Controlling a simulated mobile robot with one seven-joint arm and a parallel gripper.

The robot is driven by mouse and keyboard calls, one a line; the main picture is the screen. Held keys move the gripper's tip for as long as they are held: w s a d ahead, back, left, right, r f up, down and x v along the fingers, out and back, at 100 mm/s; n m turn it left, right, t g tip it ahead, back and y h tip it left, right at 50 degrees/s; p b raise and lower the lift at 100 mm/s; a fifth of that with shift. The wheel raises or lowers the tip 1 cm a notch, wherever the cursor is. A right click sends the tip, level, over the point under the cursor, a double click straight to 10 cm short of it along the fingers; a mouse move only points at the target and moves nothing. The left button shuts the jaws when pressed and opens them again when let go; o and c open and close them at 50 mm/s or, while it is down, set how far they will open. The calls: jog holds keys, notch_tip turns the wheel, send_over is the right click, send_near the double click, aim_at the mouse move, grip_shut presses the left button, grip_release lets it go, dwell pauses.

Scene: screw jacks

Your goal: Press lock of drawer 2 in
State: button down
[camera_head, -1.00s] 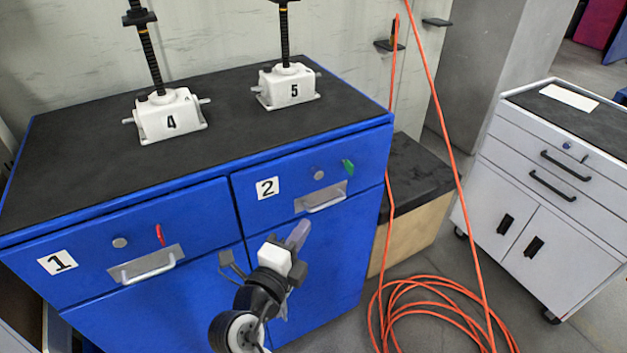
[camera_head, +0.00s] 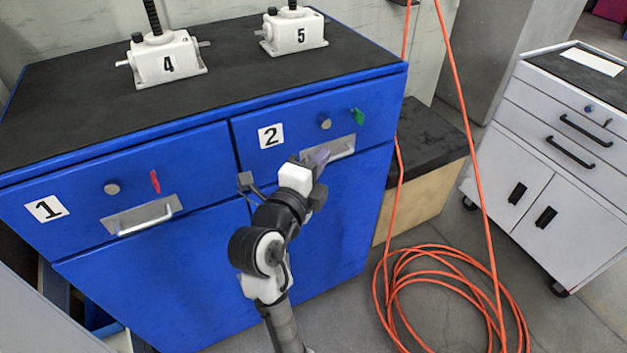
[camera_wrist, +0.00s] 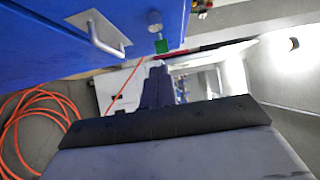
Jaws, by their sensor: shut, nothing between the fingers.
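Drawer 2 (camera_head: 290,134) is the blue right-hand drawer of the cabinet and looks closed. Its round silver lock (camera_head: 325,124) is on the front, above the handle (camera_head: 342,151); in the wrist view the lock (camera_wrist: 155,21) stands out from the blue face. A green tag (camera_head: 357,115) is to the right of the lock and shows in the wrist view too (camera_wrist: 162,46). My gripper (camera_head: 319,156) is shut and empty, in front of the handle area and below the lock, apart from the lock. Its fingers (camera_wrist: 158,82) show in the wrist view; they hide part of the handle plate in the head view.
Drawer 1 (camera_head: 75,195) on the left has its own lock (camera_head: 111,188), red tag (camera_head: 155,181) and handle (camera_head: 147,220). Screw jacks 4 (camera_head: 165,62) and 5 (camera_head: 295,33) stand on top. An orange hose (camera_head: 455,255) and a grey cart (camera_head: 555,150) are at the right.

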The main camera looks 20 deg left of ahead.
aim_at(322, 125)
jog(key=w+a+p, duration=0.1)
jog(key=w, duration=0.1)
jog(key=w+p, duration=0.1)
jog(key=w, duration=0.2)
jog(key=w+a+p, duration=0.1)
jog(key=w, duration=0.1)
jog(key=shift+w+a, duration=0.2)
jog(key=shift+a, duration=0.1)
jog(key=shift+w+a+f+b, duration=0.15)
jog(key=shift+w+a+b, duration=0.1)
jog(key=shift+b, duration=0.6)
jog(key=shift+w+a+b, duration=0.2)
jog(key=shift+a+b, duration=0.15)
jog(key=shift+b, duration=0.3)
jog(key=shift+a+r, duration=0.1)
jog(key=shift+r, duration=0.15)
